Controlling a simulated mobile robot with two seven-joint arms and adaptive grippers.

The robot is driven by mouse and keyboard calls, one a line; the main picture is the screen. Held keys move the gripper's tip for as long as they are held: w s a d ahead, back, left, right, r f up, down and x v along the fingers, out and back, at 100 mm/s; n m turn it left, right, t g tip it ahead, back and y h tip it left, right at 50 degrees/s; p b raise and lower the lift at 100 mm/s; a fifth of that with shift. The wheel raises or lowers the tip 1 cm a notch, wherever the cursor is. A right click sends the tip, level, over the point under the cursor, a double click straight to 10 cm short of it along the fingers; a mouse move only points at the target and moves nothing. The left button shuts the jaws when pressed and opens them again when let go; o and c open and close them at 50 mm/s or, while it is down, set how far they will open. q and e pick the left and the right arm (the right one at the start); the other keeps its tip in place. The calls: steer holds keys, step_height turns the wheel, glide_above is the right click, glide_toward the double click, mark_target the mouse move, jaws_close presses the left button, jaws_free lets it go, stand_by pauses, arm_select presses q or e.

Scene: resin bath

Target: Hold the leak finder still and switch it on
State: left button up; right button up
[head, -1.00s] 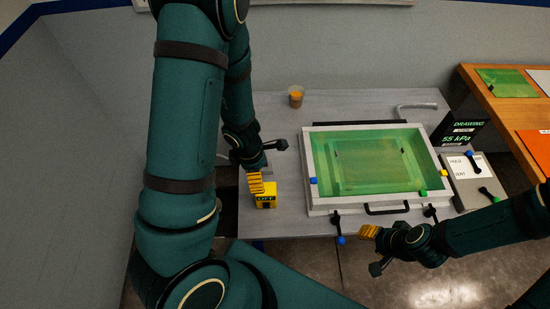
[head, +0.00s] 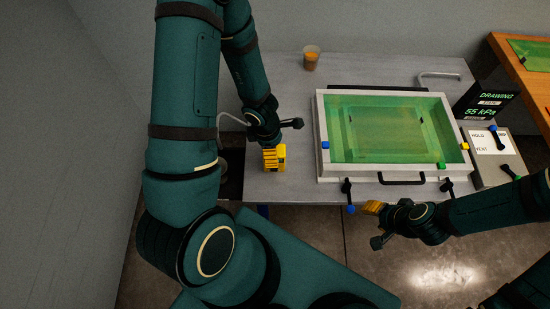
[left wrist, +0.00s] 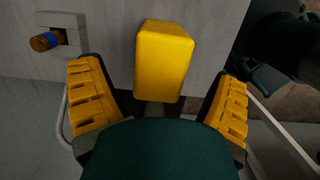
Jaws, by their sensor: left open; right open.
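The leak finder is a yellow box on the grey table's front left part. In the head view its side (head: 282,153) shows beside the fingers of my left gripper (head: 271,158), which hide much of it. In the left wrist view the leak finder (left wrist: 164,60) lies centred ahead, between the ridged yellow pads of my left gripper (left wrist: 160,105). The pads are spread wide, with a gap on both sides of it. Its display and any switch are hidden. My right gripper (head: 375,224) is open and empty in front of the table's front edge.
A framed bath (head: 320,135) with a green sheet fills the table's right part. A cup (head: 311,60) stands at the back. A gauge display (head: 492,100) reads 55 kPa beside a HOLD/VENT panel (head: 492,142). A grey bracket with a brown and blue piece (left wrist: 62,38) is left of the leak finder.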

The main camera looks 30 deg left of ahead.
arm_select(q)
steer(key=shift+w+d+f+b, duration=0.15)
steer(key=shift+f+b, duration=0.45)
steer(key=shift+f, duration=0.4)
steer(key=shift+d+f+b, duration=0.1)
steer(key=shift+f+b, duration=0.5)
steer(key=shift+f, duration=0.4)
arm_select(e)
steer(key=shift+a+f, duration=0.1)
steer(key=shift+f, duration=1.75)
arm_select(q)
steer(key=shift+c, duration=0.3)
steer(key=c, duration=1.3)
arm_select(e)
jaws_close()
